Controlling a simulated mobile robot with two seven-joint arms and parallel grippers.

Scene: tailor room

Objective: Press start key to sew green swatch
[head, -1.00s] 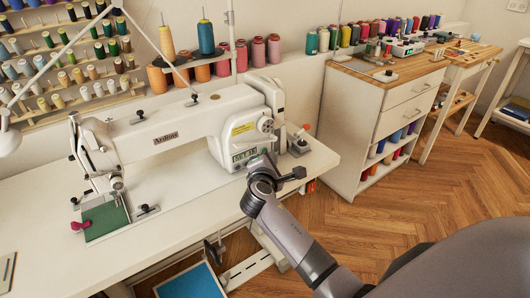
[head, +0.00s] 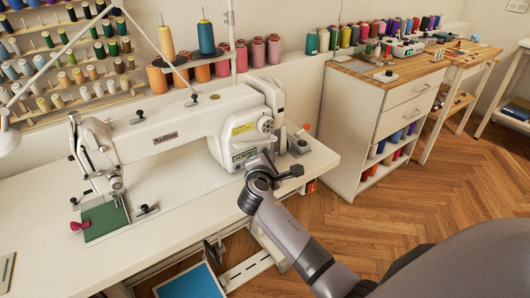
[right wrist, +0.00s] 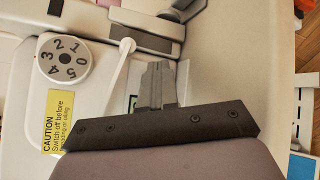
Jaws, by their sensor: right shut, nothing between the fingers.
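The white sewing machine (head: 180,130) stands on a white table. The green swatch (head: 104,218) lies flat under its needle end at the left, with a pink-red piece (head: 79,226) at its left edge. My right gripper (head: 257,162) is shut and empty at the small control panel (head: 241,155) low on the machine's right end. It hides part of the panel, so I cannot tell whether it touches a key. In the right wrist view the closed fingers (right wrist: 157,82) cover most of the panel, with a bit of green (right wrist: 133,102) beside them. My left gripper is not in view.
A numbered dial (right wrist: 62,59) and yellow caution label (right wrist: 58,120) are near the right gripper. A red-knobbed device (head: 300,141) stands right of the machine. Thread cones (head: 206,37) stand behind it. A wooden-topped cabinet (head: 385,95) is farther right.

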